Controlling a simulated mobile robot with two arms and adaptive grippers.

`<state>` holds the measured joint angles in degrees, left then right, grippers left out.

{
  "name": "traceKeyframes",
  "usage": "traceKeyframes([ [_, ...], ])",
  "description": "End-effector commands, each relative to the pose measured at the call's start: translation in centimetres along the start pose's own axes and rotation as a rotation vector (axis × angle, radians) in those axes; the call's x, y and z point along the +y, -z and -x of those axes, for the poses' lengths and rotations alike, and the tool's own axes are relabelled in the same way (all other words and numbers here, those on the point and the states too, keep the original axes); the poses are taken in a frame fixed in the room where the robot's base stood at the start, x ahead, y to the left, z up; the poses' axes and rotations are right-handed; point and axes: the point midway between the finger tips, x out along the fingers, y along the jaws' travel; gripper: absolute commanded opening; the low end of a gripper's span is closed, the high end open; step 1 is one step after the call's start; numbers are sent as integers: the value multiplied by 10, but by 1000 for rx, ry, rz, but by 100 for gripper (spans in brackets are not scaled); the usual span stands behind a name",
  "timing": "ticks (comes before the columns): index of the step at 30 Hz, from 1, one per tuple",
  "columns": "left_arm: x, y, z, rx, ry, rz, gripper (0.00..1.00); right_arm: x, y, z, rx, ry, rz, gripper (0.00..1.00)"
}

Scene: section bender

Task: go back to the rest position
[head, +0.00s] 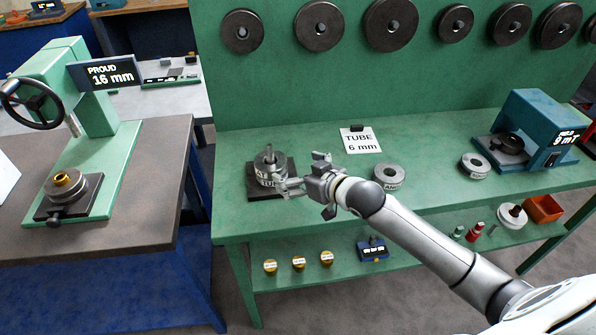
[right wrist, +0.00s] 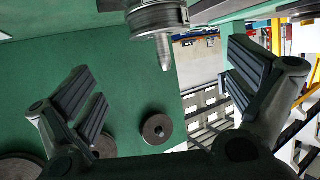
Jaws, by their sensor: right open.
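My right gripper (head: 302,172) reaches in from the right over the green bench. It is open, its fingertips just right of a grey ring labelled TUBE (head: 268,176) on a dark square base (head: 288,192) with an upright pin. In the head view the lower finger overlaps the ring's right side; I cannot tell if they touch. In the right wrist view the gripper's two ridged fingers (right wrist: 165,95) are wide apart with nothing between them. The ring and pin (right wrist: 160,22) show at the top edge there, upside down. My left gripper is out of view.
On the green bench (head: 425,150) are a "TUBE 6 mm" card (head: 361,140), two loose grey rings (head: 389,177) (head: 475,166) and a blue device (head: 535,130). Dark discs (head: 390,24) hang on the back panel. Left, a brown table (head: 150,200) holds a green press with a handwheel (head: 34,100).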

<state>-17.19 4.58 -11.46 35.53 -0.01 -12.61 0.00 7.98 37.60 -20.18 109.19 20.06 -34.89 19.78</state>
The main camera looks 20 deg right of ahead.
Motion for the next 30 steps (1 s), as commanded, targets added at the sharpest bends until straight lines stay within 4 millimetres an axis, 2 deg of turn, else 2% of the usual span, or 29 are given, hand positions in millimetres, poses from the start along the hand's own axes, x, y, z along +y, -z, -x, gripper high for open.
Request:
traceKeyframes([
  [11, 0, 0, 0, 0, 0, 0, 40, -2, -2, 0, -5, 1, -1, 100],
  [14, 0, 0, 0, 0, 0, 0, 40, -15, -20, 6, -46, 4, -3, 100],
  [16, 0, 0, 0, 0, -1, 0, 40, -32, -42, 16, -106, 3, -2, 100],
  [19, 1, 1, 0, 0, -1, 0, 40, -61, -87, 44, -236, -6, -6, 100],
  [21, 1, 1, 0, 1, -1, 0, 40, -77, -117, 71, -337, -19, -7, 100],
  [24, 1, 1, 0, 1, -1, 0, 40, -91, -148, 106, -460, -41, -12, 100],
  [30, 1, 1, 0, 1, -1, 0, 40, -106, -189, 167, -652, -73, -32, 100],
])
